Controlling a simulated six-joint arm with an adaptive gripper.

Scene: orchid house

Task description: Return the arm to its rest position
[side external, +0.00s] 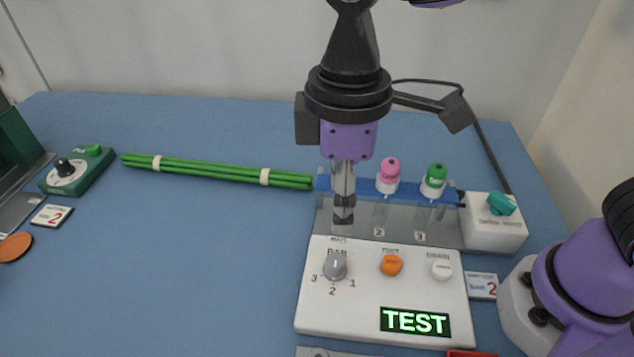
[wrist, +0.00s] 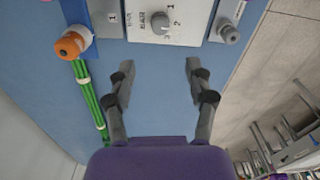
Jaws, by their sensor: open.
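My gripper (side external: 343,215) points down over the back left part of the white control panel (side external: 316,312) in the side view. In the wrist view my gripper (wrist: 159,72) has its two fingers spread, with only blue table between them. A grey selector knob (side external: 335,265) stands on the panel just in front of the fingers in the side view. The knob also shows at the top of the wrist view (wrist: 161,22). No rest position is marked in either view.
Pink (side external: 389,170) and green (side external: 435,176) capped vials stand in the blue rack near my gripper. An orange-capped piece (wrist: 72,45) shows in the wrist view. Green stakes (side external: 210,171) lie left. A white box (side external: 493,232) with a teal knob stands right. The left-front table is clear.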

